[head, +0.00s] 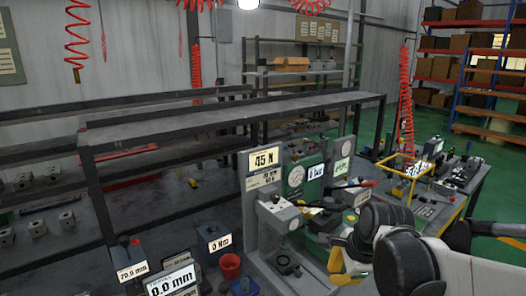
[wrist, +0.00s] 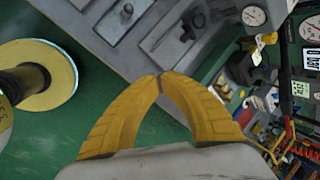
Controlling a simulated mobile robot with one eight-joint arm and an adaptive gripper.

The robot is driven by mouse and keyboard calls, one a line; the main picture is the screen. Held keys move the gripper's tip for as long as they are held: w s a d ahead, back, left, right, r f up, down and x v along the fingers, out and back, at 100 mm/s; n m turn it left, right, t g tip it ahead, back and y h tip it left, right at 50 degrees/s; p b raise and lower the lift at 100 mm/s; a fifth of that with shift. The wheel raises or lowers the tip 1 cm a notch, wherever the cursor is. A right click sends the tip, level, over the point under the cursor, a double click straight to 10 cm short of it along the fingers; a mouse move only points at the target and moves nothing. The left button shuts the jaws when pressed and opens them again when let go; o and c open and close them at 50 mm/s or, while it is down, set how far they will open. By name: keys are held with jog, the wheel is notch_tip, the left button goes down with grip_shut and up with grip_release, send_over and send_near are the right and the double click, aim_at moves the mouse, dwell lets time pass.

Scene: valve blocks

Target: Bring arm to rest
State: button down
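My gripper (wrist: 160,78) has yellow fingers whose tips meet in the wrist view, with nothing visible between them. In the head view my gripper (head: 339,262) shows as yellow fingers at the lower right, in front of the test bench. My arm (head: 405,262), with dark joints and pale links, is bent and comes in from the lower right edge. It hides part of the bench behind it.
A bench with a 45 N display (head: 264,160) stands close to my gripper. A yellow frame (head: 404,168) is further right. The wrist view shows a yellow round base (wrist: 62,85) on green floor (wrist: 115,65).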

jog(key=s+d+r+n+t+h, duration=0.1)
jog(key=s+r+n+t, duration=0.1)
jog(key=s+n, duration=1.2)
jog(key=shift+s+r+n, duration=0.35)
jog(key=shift+r+n, duration=0.1)
jog(key=shift+n, duration=1.05)
